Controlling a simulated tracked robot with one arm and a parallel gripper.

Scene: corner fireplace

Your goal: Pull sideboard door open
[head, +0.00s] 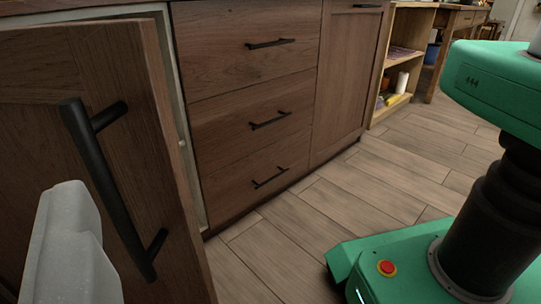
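The sideboard door (150,85) is brown wood and fills the left of the head view. It stands partly open: its right edge is forward of the cabinet, and a pale strip of frame shows beside it. A long black bar handle (103,183) is mounted upright near that edge. My gripper (72,248) shows at the lower left as a pale grey finger part, close to the left of the handle in the picture. Whether it touches the handle is unclear. The rest of the gripper is out of frame, so its opening is hidden.
Right of the door are several closed drawers (250,125) with black handles and a closed cupboard door (345,75). An open wooden shelf unit (408,45) stands farther back. The plank floor (290,230) before the drawers is clear up to my green base.

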